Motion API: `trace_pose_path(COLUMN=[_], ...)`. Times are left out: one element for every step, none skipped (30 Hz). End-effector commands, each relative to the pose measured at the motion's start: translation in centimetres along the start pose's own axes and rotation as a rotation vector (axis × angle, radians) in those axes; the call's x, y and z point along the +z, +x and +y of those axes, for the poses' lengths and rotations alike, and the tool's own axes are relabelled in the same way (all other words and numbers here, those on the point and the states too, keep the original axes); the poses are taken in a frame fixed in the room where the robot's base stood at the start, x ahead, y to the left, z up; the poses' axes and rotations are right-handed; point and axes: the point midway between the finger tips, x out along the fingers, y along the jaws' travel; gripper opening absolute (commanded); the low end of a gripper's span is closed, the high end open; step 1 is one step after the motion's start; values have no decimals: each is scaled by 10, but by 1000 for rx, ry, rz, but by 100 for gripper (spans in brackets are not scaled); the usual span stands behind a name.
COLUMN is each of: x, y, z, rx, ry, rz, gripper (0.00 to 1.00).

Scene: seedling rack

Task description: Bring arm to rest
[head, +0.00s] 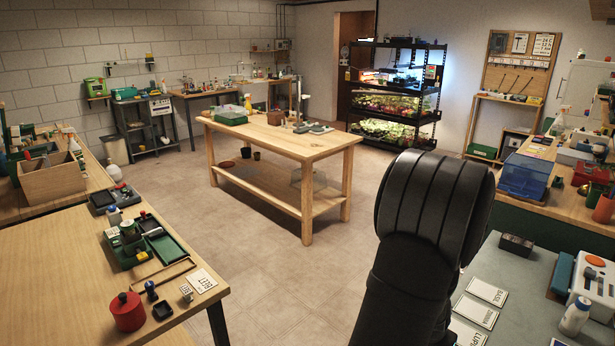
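My own arm (416,240) shows as a thick black link rising from the bottom edge, right of centre. Its rounded, ribbed end is at the top. My gripper is not seen in the head view, so its fingers and anything in them are hidden. The arm covers part of the floor and the left edge of the grey bench.
A wooden table (324,150) stands mid-room, with open floor (285,285) around it. A black seedling rack (436,95) with lit plants stands behind. Cluttered benches lie left (60,275) and right (530,265). The grey bench holds white cards (475,311) and a bottle (575,316).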

Motion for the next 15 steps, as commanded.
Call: trace_pose_path(x=[0,0,0,0,0,1,1,1,1,2,1,1,1,1,1], y=[6,9,12,14,16,18,20,20,22,22,22,21,21,21,21], z=[0,0,0,0,0,0,0,0,0,0,0,0,0,0,0], rx=[1,0,0,0,0,0,0,0,0,0,0,0,0,0,0], ry=[0,-1,-1,-1,-1,0,0,0,0,0,-1,0,0,0,0], rz=[-3,-2,-1,-1,-1,-1,-1,-1,-1,-1,0,0,0,0,0], gripper=[43,43,43,43,43,43,43,43,43,43,43,43,43,43,43])
